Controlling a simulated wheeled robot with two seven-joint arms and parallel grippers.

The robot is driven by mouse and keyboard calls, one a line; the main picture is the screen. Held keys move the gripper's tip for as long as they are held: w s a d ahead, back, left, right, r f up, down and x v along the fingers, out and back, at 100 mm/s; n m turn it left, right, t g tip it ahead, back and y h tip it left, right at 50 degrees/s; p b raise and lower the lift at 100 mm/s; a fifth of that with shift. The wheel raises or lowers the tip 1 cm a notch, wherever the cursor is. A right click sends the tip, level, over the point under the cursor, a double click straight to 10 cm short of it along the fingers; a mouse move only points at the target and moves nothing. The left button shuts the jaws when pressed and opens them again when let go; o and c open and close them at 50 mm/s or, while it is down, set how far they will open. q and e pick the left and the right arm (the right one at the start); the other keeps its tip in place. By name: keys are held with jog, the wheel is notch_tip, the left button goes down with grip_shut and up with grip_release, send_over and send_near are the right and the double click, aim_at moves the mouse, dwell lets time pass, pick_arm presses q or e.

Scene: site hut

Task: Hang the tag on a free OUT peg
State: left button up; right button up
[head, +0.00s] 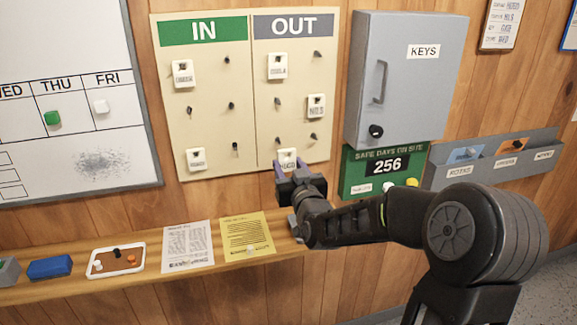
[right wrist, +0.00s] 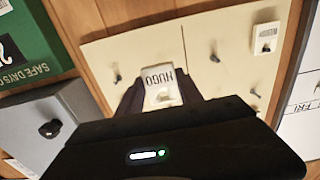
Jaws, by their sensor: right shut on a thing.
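The white tag (head: 287,156), lettered HUGO in the right wrist view (right wrist: 160,82), is between the fingers of my right gripper (head: 289,167), which is shut on it. It is at the lower left of the OUT half of the peg board (head: 294,120), just below a bare peg (head: 278,140). I cannot tell whether tag and peg touch. Other bare OUT pegs are at lower right (head: 314,137), middle left (head: 278,101) and top right (head: 317,54). Tags hang at OUT top left (head: 277,70) and middle right (head: 316,108). My left gripper is not in view.
The IN half (head: 205,110) holds two tags and several bare pegs. A grey key cabinet (head: 408,80) juts out right of the board, above a green safety sign (head: 360,175). A wooden ledge (head: 285,246) with papers and a whiteboard eraser (head: 50,267) runs below.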

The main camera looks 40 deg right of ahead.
aim_at(278, 147)
jog(key=shift+w+d, duration=0.1)
jog(key=shift+w, duration=0.05)
jog(key=shift+p+x, duration=0.85)
jog(key=shift+x, duration=1.6)
jog(key=shift+w+d+f+b, duration=0.15)
jog(key=shift+w+f+b, duration=0.05)
jog(key=shift+w+b, duration=0.15)
jog(key=shift+w+d+f+b, duration=0.15)
jog(key=shift+w+f+b, duration=0.05)
jog(key=shift+w, duration=0.2)
jog(key=shift+b+x, duration=0.45)
jog(key=shift+x, duration=0.5)
jog(key=shift+r, duration=0.1)
jog(key=shift+b, duration=0.65)
jog(key=o, duration=1.2)
